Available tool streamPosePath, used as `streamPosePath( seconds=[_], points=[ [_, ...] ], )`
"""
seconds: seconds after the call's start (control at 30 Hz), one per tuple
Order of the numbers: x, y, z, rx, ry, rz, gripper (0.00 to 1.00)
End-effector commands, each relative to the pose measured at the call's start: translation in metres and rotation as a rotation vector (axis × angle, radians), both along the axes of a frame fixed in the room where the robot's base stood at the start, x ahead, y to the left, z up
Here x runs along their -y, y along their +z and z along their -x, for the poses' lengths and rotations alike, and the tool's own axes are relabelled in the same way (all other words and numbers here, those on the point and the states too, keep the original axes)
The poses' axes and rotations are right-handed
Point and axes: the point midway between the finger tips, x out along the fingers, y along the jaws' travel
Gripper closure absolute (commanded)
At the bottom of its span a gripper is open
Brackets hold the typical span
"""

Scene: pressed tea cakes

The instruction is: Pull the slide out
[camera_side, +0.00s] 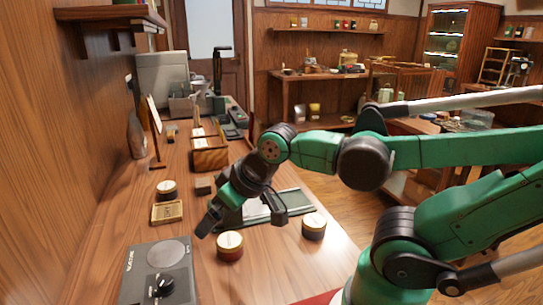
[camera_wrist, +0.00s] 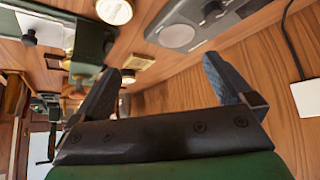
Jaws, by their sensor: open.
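A low dark-green frame (camera_side: 292,198) with a paler flat panel lies on the table behind my gripper in the side view. In the wrist view, a green frame (camera_wrist: 92,42) at upper left holds a pale flat panel (camera_wrist: 52,30) with a small dark knob (camera_wrist: 29,38). This panel looks like the slide, but I cannot be sure. My gripper (camera_side: 243,217) is open, pointing down over the table, and hides part of the frame in the side view. In the wrist view, its fingers (camera_wrist: 161,66) are spread with nothing held between them.
A red tin (camera_side: 230,246) stands just in front of my gripper, and a dark tin (camera_side: 313,227) to its right. A third tin (camera_side: 166,190), a small wooden tray (camera_side: 167,212) and a grey scale with a knob (camera_side: 160,275) are at left. Bare table lies at front.

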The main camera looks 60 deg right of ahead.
Motion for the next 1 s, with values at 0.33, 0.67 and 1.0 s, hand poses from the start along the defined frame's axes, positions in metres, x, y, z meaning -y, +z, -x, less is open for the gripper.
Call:
streamPosePath(
  seconds=[0.33,0.67,1.0],
  points=[
    [0.000,0.020,0.000,0.000,0.000,0.000,0.39],
    [0.024,0.063,-0.013,-0.082,-0.077,0.004,0.39],
    [0.105,0.076,-0.044,-0.318,-0.281,-0.027,0.39]
  ],
)
